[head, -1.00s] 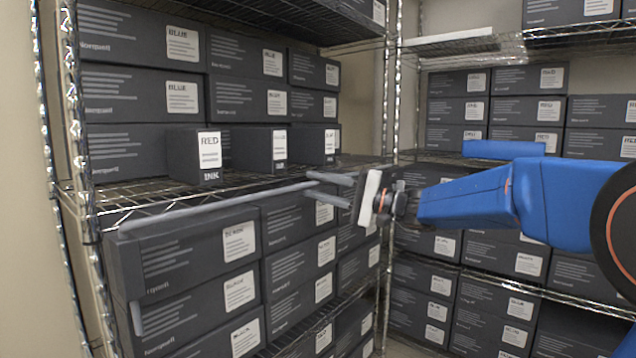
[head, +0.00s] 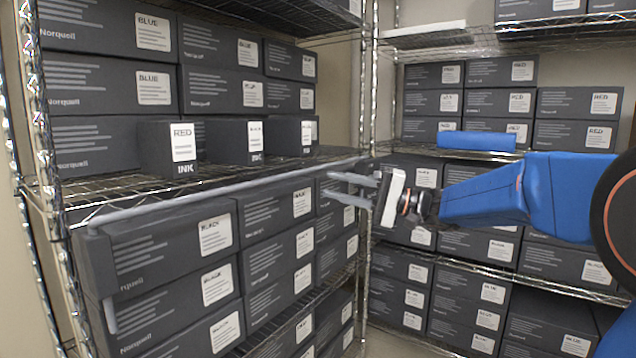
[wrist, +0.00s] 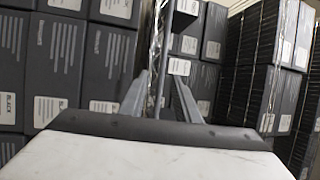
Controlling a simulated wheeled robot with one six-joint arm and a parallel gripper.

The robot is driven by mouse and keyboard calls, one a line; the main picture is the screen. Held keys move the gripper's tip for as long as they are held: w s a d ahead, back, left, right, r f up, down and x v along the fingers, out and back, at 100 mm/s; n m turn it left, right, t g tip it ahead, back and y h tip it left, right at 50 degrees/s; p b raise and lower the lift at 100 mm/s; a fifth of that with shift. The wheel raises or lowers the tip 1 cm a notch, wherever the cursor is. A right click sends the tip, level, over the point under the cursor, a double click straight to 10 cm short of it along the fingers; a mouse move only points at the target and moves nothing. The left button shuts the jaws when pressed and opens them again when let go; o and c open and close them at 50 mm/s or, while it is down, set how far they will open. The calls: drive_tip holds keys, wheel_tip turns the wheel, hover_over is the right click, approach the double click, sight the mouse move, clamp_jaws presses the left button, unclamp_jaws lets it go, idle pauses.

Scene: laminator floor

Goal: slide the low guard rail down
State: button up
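The low guard rail (head: 215,190) is a thin grey bar across the front of the left rack, level with the middle shelf. A short grey leg (head: 109,314) hangs near its left end. My gripper (head: 334,185) is near the rail's right end and appears just below it in the head view. The fingers point left and are apart, with a gap between them. In the wrist view, my gripper (wrist: 160,95) is also open, with a thin bar between or behind the fingers. I cannot tell whether that bar is the rail or whether anything touches it.
Three small ink boxes, one labelled RED (head: 168,148), stand on the middle shelf behind the rail. Dark cartons (head: 210,240) fill the shelf below. A chrome post (head: 370,90) rises behind my gripper. Another carton-filled rack (head: 500,103) stands at the right.

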drive_tip(key=v, duration=0.6)
drive_tip(key=shift+d, duration=0.2)
drive_tip(key=shift+s, duration=0.15)
drive_tip(key=s+a+f+g+h, duration=0.25)
drive_tip(key=s+f+h, duration=0.65)
drive_tip(key=s+f, duration=1.05)
drive_tip(key=s+d+f+n+t+h, duration=0.1)
drive_tip(key=s+d+f+h, duration=0.4)
drive_tip(key=s+d, duration=0.2)
drive_tip(key=s+d+f+n+t+h, duration=0.1)
drive_tip(key=s+d+f+h, duration=0.4)
drive_tip(key=d, duration=0.5)
drive_tip(key=s+f, duration=0.1)
drive_tip(key=s, duration=0.1)
drive_tip(key=shift+s, duration=0.3)
